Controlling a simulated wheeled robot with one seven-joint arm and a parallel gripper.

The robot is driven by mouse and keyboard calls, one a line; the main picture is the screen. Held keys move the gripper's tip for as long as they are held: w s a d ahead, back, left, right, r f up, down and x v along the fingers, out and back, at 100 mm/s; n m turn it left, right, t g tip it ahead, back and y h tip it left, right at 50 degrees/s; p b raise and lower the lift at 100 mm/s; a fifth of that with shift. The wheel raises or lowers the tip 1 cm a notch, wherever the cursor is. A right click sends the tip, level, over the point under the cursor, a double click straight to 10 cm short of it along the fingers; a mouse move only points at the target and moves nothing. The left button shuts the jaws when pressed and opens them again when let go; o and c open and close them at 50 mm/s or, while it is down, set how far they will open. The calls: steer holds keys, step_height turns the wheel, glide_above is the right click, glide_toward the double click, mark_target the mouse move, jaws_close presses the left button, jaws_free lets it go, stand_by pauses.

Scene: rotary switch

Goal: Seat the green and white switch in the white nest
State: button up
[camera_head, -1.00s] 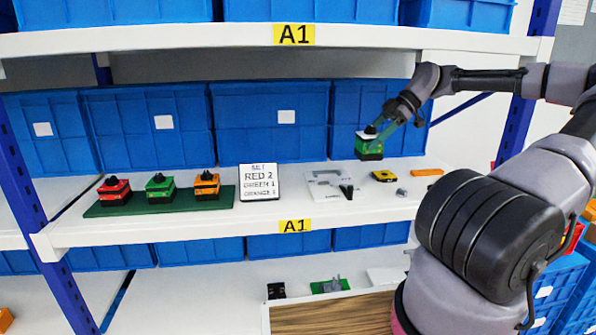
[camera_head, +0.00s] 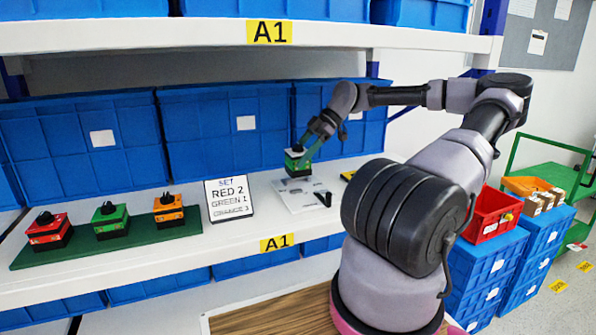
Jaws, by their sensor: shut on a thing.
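The green and white switch (camera_head: 298,163) has a white upper part, a green body and a dark knob. My gripper (camera_head: 306,140) is shut on it near its top. The switch hangs roughly upright at the back left of the white nest (camera_head: 297,199), and its lower part overlaps the nest's far edge in the picture. I cannot tell how high it is above the shelf. The nest is a flat white plate lying on the shelf, with a dark piece (camera_head: 322,197) at its right side.
A green board (camera_head: 140,239) at the left bears red (camera_head: 48,232), green (camera_head: 110,219) and orange (camera_head: 168,210) switches. A sign (camera_head: 229,198) stands left of the nest. Blue bins (camera_head: 225,125) line the back. The upper shelf (camera_head: 200,40) hangs above. A yellow item (camera_head: 347,175) lies right of the nest.

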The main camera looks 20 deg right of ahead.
step_height(320, 180, down, 4)
steer(key=shift+r, duration=0.1)
jaws_close()
steer(key=o, duration=1.4)
jaws_free()
steer(key=shift+o, duration=0.2)
steer(key=shift+d, duration=0.15)
